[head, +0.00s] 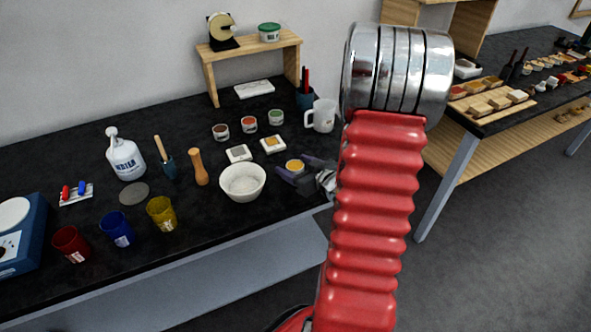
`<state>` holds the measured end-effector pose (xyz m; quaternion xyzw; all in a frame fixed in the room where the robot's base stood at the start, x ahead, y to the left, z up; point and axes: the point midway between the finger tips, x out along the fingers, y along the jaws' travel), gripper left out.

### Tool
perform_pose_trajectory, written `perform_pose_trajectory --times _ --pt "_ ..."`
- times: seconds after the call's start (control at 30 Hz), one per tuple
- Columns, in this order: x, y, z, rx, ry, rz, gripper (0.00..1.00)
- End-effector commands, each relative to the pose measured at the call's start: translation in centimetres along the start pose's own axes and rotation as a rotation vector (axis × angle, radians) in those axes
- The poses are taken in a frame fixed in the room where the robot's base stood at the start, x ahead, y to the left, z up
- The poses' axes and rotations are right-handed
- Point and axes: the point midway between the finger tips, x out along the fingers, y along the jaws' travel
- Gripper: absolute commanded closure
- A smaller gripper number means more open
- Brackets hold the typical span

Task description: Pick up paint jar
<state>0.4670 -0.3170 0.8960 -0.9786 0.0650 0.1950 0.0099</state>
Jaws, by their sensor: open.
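Several small paint jars stand in a row at the back right of the black table: one with dark red-brown paint (220,132), one orange-red (249,125) and one green (276,118). Another small jar with yellow paint (294,167) stands nearer the front edge, right of the white bowl. My gripper (298,170) is low over the table there, its dark fingers spread open around the yellow jar's near and right side. Whether a finger touches the jar cannot be told. My red arm hides part of the table's right end.
A white bowl (242,182) stands close left of my gripper. Two small square dishes (239,153) (273,144) lie behind it. A white mug (321,116), a wooden pestle (199,168) and colored cups (161,213) stand around. A wooden shelf (250,47) is at the back.

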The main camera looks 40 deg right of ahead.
Motion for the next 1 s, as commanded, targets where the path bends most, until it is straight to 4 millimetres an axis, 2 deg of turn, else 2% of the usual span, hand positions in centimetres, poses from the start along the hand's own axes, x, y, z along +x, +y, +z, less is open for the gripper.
perform_pose_trajectory --times 0.07,0.77,1.0 --pt "0.01 -0.03 -0.01 0.0 0.0 0.0 0.36" --pt "0.05 -0.13 -0.03 -0.001 0.0 -0.002 0.85" --pt "0.05 -0.14 -0.1 -0.001 0.001 -0.003 0.85"
